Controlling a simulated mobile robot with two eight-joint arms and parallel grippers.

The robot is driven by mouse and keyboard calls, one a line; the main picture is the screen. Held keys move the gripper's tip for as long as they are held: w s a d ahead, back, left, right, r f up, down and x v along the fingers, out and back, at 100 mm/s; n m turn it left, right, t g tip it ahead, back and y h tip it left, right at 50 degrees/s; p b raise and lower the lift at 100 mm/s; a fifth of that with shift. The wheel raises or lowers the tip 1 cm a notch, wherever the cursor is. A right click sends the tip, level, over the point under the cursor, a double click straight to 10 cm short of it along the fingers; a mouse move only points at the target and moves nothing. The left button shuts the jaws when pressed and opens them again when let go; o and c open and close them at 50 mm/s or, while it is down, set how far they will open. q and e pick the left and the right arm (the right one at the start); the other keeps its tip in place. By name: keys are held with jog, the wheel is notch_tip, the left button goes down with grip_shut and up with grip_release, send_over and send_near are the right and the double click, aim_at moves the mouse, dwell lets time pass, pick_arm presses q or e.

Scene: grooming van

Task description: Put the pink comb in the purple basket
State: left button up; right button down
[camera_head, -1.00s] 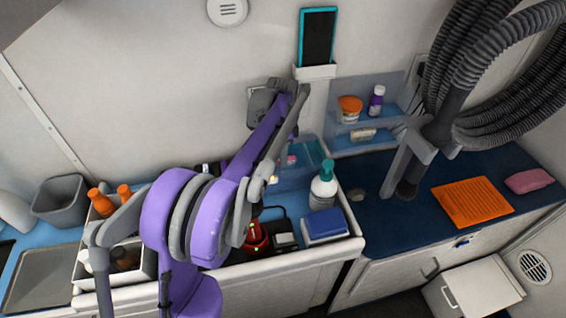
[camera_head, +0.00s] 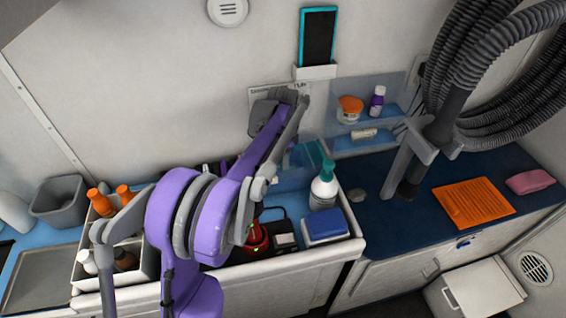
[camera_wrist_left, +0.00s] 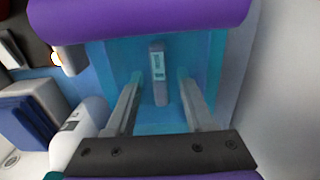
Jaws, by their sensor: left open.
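My left gripper (camera_wrist_left: 159,78) is open in the left wrist view, with nothing between its fingertips. Beyond it is a teal see-through bin (camera_wrist_left: 205,105) holding a grey item with a pale label (camera_wrist_left: 158,70). The bin also shows in the head view (camera_head: 308,155), partly behind my left arm. A broad purple surface (camera_wrist_left: 140,18) fills the top of the wrist view; I cannot tell whether it is the basket or my arm. I cannot make out the pink comb or clearly identify the purple basket. My right gripper is out of view.
A white caddy (camera_head: 148,262) and grey bin (camera_head: 60,200) are left. An orange mat (camera_head: 473,203) and pink block (camera_head: 530,182) lie right. A hose arm (camera_head: 420,150) stands over the dark counter.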

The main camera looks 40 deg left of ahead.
pick_arm(q)
notch_tip(320, 180, up, 12)
jog(key=p, duration=0.1)
jog(key=shift+r, duration=0.15)
